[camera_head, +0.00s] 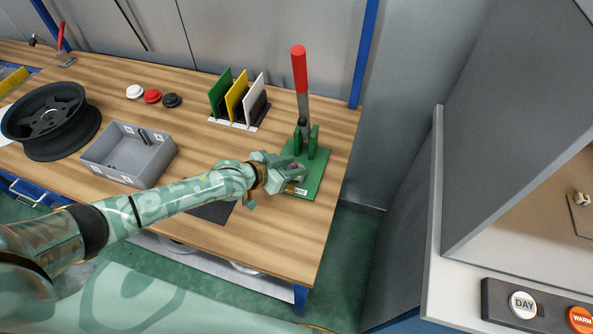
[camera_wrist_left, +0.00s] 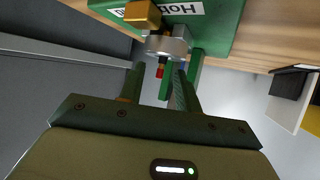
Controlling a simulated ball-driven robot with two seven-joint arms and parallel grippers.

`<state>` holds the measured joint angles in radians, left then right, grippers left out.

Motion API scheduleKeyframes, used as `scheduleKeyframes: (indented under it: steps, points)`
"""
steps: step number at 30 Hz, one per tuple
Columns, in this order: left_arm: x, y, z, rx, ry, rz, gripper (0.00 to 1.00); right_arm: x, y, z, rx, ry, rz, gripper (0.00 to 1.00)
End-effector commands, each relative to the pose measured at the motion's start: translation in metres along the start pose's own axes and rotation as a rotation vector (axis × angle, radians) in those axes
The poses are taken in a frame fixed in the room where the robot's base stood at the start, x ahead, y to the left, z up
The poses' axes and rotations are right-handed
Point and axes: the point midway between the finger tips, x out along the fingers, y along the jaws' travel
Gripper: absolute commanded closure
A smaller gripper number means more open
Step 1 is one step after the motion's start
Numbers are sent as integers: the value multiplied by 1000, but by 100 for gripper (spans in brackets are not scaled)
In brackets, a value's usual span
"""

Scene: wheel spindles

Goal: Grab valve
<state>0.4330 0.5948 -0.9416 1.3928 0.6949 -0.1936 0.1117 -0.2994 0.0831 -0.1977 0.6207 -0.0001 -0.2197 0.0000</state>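My left gripper (camera_head: 282,176) is over the green base plate of a lever press at the right end of the wooden table. In the left wrist view its two dark green fingers (camera_wrist_left: 160,88) stand apart, with no object clearly clamped between them. Just beyond the fingertips is a small fitting with a silver round collar (camera_wrist_left: 170,46), a brass block (camera_wrist_left: 142,14) and a red tip; it looks like the valve, on or at the labelled green plate (camera_wrist_left: 222,30). In the head view the gripper mostly hides this fitting. My right gripper is not in view.
The press's red-handled lever (camera_head: 300,70) stands upright behind the gripper. A grey bin (camera_head: 108,172) with small dark parts, a black wheel rim (camera_head: 50,120), white, red and black caps (camera_head: 152,96) and a rack of colored plates (camera_head: 238,98) are on the table. A control panel (camera_head: 500,300) is at right.

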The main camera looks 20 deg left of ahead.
Motion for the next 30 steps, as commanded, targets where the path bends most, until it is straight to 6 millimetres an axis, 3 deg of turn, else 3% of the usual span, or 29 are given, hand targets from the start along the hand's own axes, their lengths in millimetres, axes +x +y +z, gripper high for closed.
scheduleKeyframes:
  steps: [2,3,6,23,28,30]
  points:
    - [0,0,0,0,0,0,67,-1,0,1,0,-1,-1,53]
    - [-1,0,-1,0,0,0,72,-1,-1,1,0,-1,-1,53]
    - [-1,0,-1,0,1,0,100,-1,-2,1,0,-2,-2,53]
    - [-5,0,-9,0,3,1,100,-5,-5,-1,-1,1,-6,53]
    - [-19,0,-34,1,4,0,100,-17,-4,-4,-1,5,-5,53]
    - [-38,5,-39,-2,1,1,100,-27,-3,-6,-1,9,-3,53]
